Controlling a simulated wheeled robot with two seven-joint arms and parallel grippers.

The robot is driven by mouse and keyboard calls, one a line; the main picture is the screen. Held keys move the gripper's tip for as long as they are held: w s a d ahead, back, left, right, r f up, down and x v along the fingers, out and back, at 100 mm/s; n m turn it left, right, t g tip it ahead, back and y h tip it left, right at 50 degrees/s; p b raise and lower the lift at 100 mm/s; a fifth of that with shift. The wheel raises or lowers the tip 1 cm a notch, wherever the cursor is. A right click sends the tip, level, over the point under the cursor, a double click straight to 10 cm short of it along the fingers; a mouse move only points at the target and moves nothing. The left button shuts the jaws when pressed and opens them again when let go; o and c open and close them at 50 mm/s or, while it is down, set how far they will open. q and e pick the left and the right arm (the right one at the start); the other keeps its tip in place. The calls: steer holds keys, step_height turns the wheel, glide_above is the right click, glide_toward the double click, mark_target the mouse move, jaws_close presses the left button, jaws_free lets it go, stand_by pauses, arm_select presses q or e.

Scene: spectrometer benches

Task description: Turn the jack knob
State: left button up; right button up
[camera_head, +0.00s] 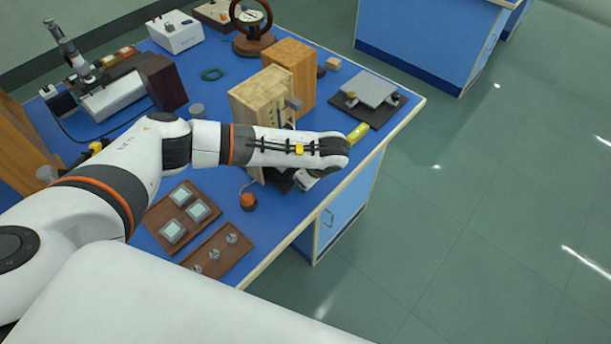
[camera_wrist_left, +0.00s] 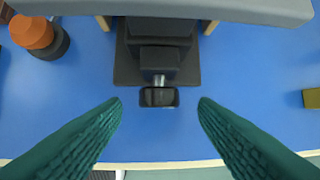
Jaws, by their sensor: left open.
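The jack knob (camera_wrist_left: 158,97) is a black knob on a short silver shaft at the front of a dark jack (camera_wrist_left: 122,65), seen in the left wrist view. My left gripper (camera_wrist_left: 160,102) is open, with one teal finger on each side of the knob and a clear gap to both. Nothing is held. In the head view, my left arm reaches across the bench and hides most of the jack; the knob and fingertips cannot be made out there. My right gripper is not in view.
An orange-topped round object (camera_head: 248,201) stands left of the jack, and a yellow-green block (camera_head: 356,133) lies to its right. A wooden box (camera_head: 262,97) stands behind my arm. Trays (camera_head: 160,212) lie at the front left. The bench's front edge is close by.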

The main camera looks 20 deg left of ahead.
arm_select(q)
steer(key=shift+a+f, duration=0.15)
steer(key=shift+f, duration=0.35)
steer(key=shift+a+f, duration=0.1)
steer(key=shift+f, duration=0.15)
steer(key=shift+w+f, duration=0.1)
steer(key=shift+f, duration=0.15)
steer(key=c, duration=1)
steer(key=shift+a, duration=0.1)
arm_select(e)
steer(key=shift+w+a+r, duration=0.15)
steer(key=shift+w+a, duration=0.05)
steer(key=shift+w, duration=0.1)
